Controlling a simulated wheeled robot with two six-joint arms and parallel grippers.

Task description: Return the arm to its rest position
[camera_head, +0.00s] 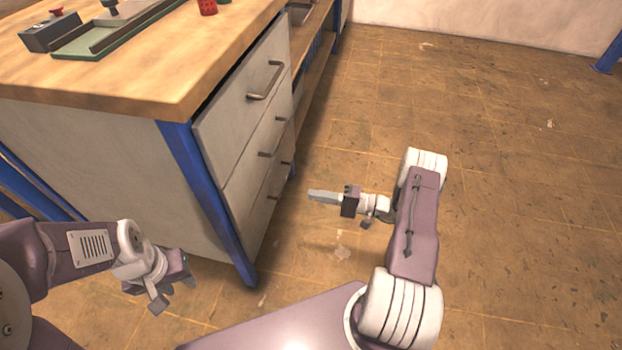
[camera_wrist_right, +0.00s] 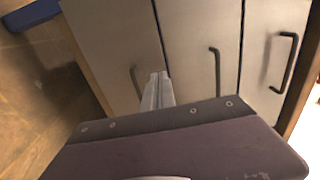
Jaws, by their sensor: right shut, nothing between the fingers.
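My right arm (camera_head: 415,225) reaches forward over the floor, with its elbow bent back toward the left. My right gripper (camera_head: 314,195) is shut and empty, pointing left at the drawer fronts. It is apart from them. In the right wrist view its closed fingers (camera_wrist_right: 157,92) point at the drawer fronts with nothing between them. My left gripper (camera_head: 172,290) hangs low at the left, beside the near end of the workbench. It seems to hold nothing, but its finger gap is hard to make out.
A wooden-topped workbench (camera_head: 190,85) with blue legs stands at the left. Its drawers (camera_head: 240,85) are closed and have protruding handles. A green tray (camera_head: 68,50), a grey box (camera_head: 50,34) and a red cup (camera_head: 207,7) are on top. The floor (camera_head: 520,200) to the right is clear.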

